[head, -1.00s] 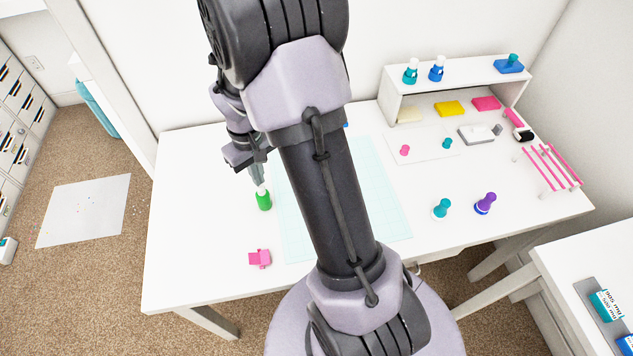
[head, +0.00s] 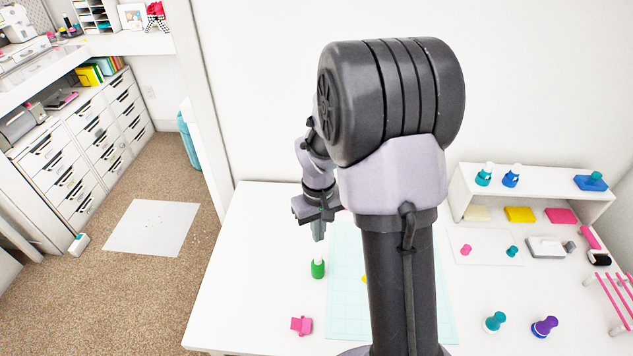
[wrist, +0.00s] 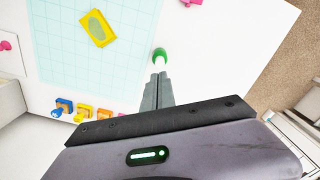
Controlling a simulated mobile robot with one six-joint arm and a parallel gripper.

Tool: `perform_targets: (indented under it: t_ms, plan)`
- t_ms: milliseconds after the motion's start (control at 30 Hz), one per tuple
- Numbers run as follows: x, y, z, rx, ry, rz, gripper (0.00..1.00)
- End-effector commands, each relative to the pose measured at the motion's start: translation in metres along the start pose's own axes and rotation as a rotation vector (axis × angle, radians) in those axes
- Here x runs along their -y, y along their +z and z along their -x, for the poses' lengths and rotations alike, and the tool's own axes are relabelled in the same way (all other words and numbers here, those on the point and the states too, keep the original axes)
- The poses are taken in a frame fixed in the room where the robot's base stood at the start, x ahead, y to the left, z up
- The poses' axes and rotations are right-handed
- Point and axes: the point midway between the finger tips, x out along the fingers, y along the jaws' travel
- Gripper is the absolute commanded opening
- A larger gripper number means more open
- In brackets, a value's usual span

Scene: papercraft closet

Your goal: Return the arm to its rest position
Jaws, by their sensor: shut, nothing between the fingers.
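My gripper (head: 319,230) hangs at the left of my arm, above the white table (head: 250,270). In the wrist view its fingers (wrist: 158,88) are together with nothing between them. My upper arm hides the middle of the table in the head view.
A pale cutting mat (head: 343,305) lies behind my arm, with a yellow piece (wrist: 97,28) on it. A pink piece (head: 301,325) lies near the front. Teal (head: 495,321) and purple (head: 545,327) stampers stand at right. A white shelf (head: 460,190) stands at the back. Open air surrounds the gripper.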

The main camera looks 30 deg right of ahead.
Motion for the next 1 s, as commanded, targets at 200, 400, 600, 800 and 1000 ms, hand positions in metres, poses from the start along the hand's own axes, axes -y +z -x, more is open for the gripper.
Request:
perform_targets:
  t_ms: [200, 400, 600, 800, 1000]
  plan:
    - [0.053, 0.031, 0.097, -0.167, -0.029, -0.096, 0.0]
    - [0.122, 0.126, 0.175, -0.373, -0.169, -0.234, 0.0]
    - [0.148, 0.179, 0.186, -0.458, -0.274, -0.293, 0.0]
    - [0.15, 0.184, 0.187, -0.463, -0.287, -0.302, 0.0]
    - [0.149, 0.184, 0.188, -0.464, -0.286, -0.301, 0.0]
